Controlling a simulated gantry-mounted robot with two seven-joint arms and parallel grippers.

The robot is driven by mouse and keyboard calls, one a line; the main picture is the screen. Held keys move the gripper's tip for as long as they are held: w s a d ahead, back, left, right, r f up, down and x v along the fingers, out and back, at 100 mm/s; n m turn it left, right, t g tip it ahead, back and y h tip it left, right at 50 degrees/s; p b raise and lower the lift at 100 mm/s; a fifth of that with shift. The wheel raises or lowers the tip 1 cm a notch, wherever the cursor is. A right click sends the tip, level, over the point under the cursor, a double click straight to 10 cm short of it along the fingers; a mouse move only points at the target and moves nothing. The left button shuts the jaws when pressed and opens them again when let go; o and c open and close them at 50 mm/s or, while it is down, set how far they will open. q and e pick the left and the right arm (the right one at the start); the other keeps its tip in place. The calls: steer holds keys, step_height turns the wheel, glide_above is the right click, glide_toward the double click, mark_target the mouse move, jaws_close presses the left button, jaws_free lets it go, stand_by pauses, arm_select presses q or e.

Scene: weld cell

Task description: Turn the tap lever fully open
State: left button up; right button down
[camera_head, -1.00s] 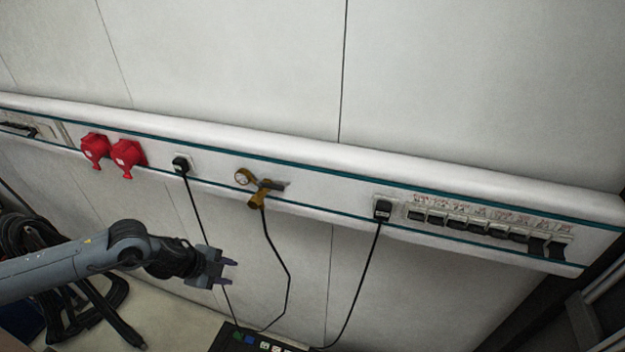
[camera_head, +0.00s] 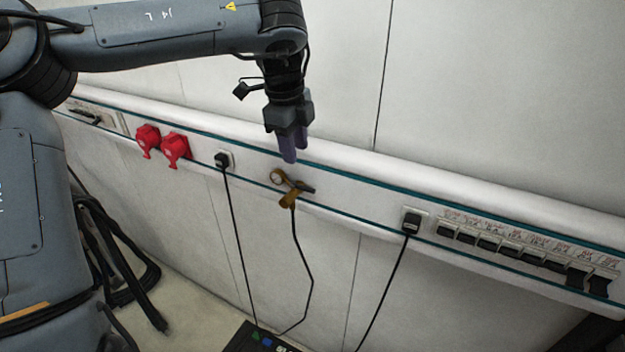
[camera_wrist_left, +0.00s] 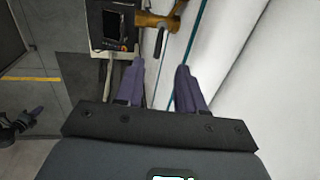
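The brass tap (camera_head: 289,198) sits on the white wall rail, with a round gauge at its left and a dark, short bar pointing right, which may be the lever. A dark shape with a purplish finger (camera_wrist_left: 28,118), apparently my right gripper, shows at the left edge.
Red sockets (camera_head: 175,149) and a black plug (camera_head: 222,160) are left of the tap. Another plug (camera_head: 411,222) and a row of switches (camera_head: 520,258) are right. A hose hangs from the tap towards a dark box (camera_head: 250,338) below. The wall above the rail is clear.

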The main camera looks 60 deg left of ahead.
mark_target(301, 186)
arm_select(q)
steer(key=f, duration=0.3)
steer(key=w+f+p, duration=0.1)
steer(key=f, duration=0.2)
steer(key=a+f+p, duration=0.1)
steer(key=f, duration=0.3)
steer(key=shift+w, duration=0.3)
jaws_close()
